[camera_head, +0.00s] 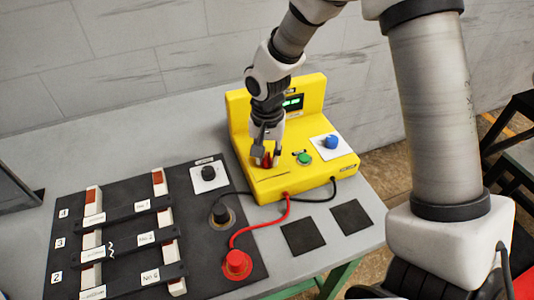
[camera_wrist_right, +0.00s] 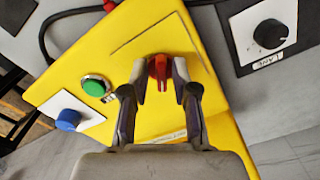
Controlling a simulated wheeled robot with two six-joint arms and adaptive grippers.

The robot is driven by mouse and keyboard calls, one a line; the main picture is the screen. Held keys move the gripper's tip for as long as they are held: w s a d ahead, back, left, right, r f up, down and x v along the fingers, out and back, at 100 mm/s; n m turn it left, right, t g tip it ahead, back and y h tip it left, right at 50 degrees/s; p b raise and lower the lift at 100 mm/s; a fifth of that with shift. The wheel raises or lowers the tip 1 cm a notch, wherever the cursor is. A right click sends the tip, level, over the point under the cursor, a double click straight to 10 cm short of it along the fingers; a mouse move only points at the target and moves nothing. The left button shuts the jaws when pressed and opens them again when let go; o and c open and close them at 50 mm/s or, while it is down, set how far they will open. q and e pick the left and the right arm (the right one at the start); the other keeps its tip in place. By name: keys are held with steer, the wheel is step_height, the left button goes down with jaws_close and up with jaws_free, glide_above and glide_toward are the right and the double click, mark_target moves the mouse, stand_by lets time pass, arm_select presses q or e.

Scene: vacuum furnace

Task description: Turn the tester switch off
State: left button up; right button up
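The yellow tester (camera_head: 300,178) stands on the grey table near the wall, with a lit green display (camera_head: 293,102) on its raised back. Its red switch (camera_wrist_right: 158,68) sits on the sloped front panel. My right gripper (camera_head: 266,160) reaches down to it from above. My left gripper is not in view.
A black board (camera_head: 135,222) with bars, a black knob (camera_head: 208,173) on a white plate and a red terminal (camera_head: 236,263) lies left of the tester. Red (camera_head: 262,229) and black cables run from the tester's front. Two dark squares (camera_head: 304,237) mark bare table.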

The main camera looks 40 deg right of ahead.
steer(key=shift+w, duration=0.1)
jaws_close()
steer(key=shift+r+n+p, duration=0.1)
steer(key=shift+n+p, duration=1)
steer(key=n+p, duration=0.2)
steer(key=n, duration=0.1)
steer(key=shift+d+n+p, duration=0.1)
steer(key=shift+n+p, duration=0.2)
steer(key=n+p, duration=0.2)
steer(key=n, duration=0.1)
steer(key=shift+d, duration=0.1)
steer(key=shift+n+p, duration=0.9)
steer(key=shift+n, duration=0.6)
steer(key=shift+f, duration=0.25)
